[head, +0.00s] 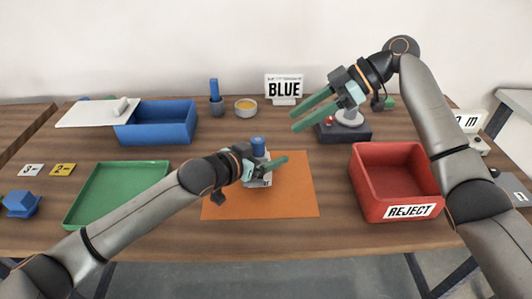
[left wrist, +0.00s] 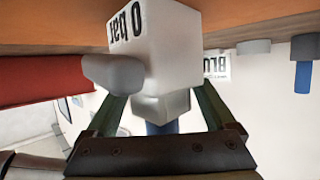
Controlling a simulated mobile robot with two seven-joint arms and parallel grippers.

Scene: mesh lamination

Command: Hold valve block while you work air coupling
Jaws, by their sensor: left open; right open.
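The valve block (head: 264,182) is a white block standing on the orange mat, largely hidden by my left gripper in the head view. A blue round piece (head: 258,146) stands on its top; I cannot tell for sure that this is the air coupling. In the left wrist view the block (left wrist: 172,38) shows "0 bar" lettering and a grey knob (left wrist: 113,72). My left gripper (head: 266,163) is open, with its fingers on either side of the block's upper part; contact is unclear. My right gripper (head: 293,120) is open and empty, raised above the table right of the block.
The orange mat (head: 225,208) has bare room around the block. A red REJECT bin (head: 375,205) is at right, a green tray (head: 78,208) and blue bin (head: 155,138) at left. A BLUE sign (head: 284,87), small cups and a dark-based device (head: 350,134) stand behind.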

